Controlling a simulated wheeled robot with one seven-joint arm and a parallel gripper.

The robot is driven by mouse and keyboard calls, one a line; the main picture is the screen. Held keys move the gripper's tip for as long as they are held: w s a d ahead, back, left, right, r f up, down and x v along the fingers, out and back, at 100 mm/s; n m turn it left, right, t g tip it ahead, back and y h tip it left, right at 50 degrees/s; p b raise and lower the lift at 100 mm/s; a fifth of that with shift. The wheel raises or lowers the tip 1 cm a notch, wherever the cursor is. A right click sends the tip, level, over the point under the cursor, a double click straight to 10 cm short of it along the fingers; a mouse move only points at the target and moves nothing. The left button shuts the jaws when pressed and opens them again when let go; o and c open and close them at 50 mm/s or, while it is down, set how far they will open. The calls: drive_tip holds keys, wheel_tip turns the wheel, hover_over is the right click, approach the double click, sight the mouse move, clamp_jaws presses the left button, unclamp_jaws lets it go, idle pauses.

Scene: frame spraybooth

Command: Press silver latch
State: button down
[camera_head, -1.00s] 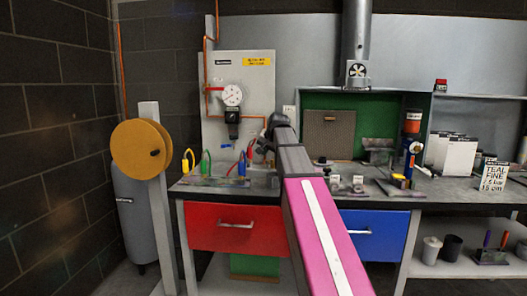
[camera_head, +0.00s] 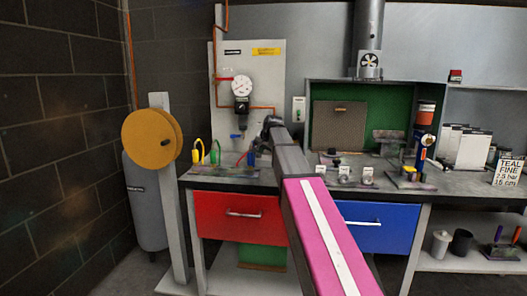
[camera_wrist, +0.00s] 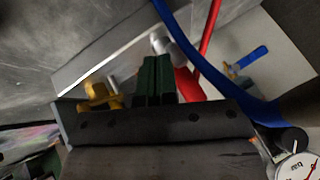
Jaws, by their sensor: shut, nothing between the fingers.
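My gripper (camera_wrist: 156,66) shows in the wrist view as two dark green fingers pressed together, with nothing between them. A silver cylindrical fitting (camera_wrist: 172,50) lies just beyond the fingertips, beside a red part with a red hose (camera_wrist: 207,38). This fitting may be the silver latch; I cannot tell whether the fingers touch it, as they hide part of it. A yellow fitting (camera_wrist: 98,97) is to the left of the fingers. In the head view my wrist is over the back of the bench, near the hoses, and my fingertips are hidden.
A blue hose (camera_wrist: 192,45) crosses close to the fingers, with a blue-handled valve (camera_wrist: 247,58) to the right. A gauge (camera_head: 242,86) is on the panel (camera_head: 268,72) behind. Yellow and green hoses (camera_head: 215,152) stand at left. A hose reel (camera_head: 150,138) is further left.

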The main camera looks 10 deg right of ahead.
drive_tip(key=shift+a, duration=0.1)
drive_tip(key=shift+s+a, duration=0.15)
drive_tip(key=shift+a, duration=0.4)
drive_tip(key=shift+s+a, duration=0.15)
drive_tip(key=shift+a, duration=0.35)
drive_tip(key=shift+w+d, duration=0.1)
drive_tip(key=shift+d, duration=0.15)
drive_tip(key=shift+w+d, duration=0.25)
drive_tip(key=shift+d, duration=0.25)
drive_tip(key=shift+s, duration=0.1)
